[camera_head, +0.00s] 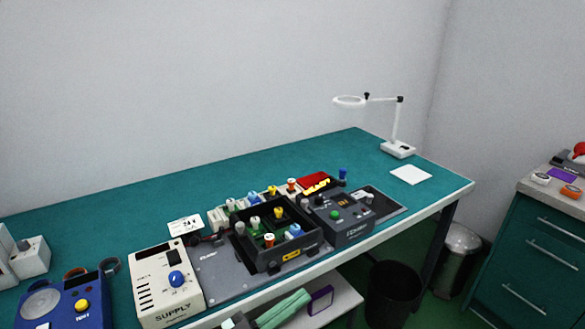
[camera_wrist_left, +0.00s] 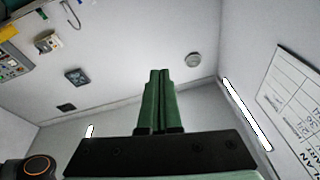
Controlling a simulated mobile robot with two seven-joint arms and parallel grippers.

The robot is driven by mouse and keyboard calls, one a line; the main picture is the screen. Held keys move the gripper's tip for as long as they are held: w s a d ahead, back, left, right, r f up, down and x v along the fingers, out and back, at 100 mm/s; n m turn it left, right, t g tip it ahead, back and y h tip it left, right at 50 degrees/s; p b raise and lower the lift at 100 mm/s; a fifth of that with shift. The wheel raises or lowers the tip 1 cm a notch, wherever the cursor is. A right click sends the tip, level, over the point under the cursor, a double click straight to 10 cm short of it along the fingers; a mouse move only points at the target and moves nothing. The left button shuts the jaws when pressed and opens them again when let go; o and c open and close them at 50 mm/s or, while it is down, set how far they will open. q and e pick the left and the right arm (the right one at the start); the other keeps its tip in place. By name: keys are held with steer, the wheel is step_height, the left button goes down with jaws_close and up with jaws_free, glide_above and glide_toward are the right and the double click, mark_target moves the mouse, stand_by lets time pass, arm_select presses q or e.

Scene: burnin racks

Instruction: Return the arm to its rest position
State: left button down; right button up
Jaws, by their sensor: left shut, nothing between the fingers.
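My left gripper (camera_head: 302,297) shows at the bottom centre of the head view as pale green fingers, in front of the workbench's (camera_head: 110,240) front edge. In the left wrist view its green fingers (camera_wrist_left: 158,75) lie together, shut, with nothing between them. They are clear of the things on the bench. The rest of the left arm is mostly out of the head view. My right gripper is in neither view.
On the bench stand a cream supply box (camera_head: 150,292), a dark tray (camera_head: 268,262) with several coloured parts, a grey control box (camera_head: 350,232) and a magnifier lamp (camera_head: 398,148). A black bin (camera_head: 393,295) stands below. A green cabinet (camera_head: 535,255) is at right.

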arm_select(q)
steer(key=s+a+f+n+y, duration=0.25)
steer(key=a+f+y, duration=0.2)
steer(key=f, duration=0.25)
steer(key=s+a+f+n+t+y, duration=0.1)
steer(key=s+a+f+n+y, duration=0.1)
steer(key=a+f+n+y, duration=0.4)
steer(key=s+a+f+n+y, duration=0.2)
steer(key=s+a+f+y, duration=0.1)
steer(key=f, duration=0.5)
steer(key=s+a+f+g+y, duration=0.1)
steer(key=s+a+f+g, duration=0.2)
steer(key=s+f, duration=0.3)
steer(key=shift+s+a+f+n, duration=0.35)
steer(key=shift+s+f, duration=0.05)
steer(key=shift+s, duration=0.7)
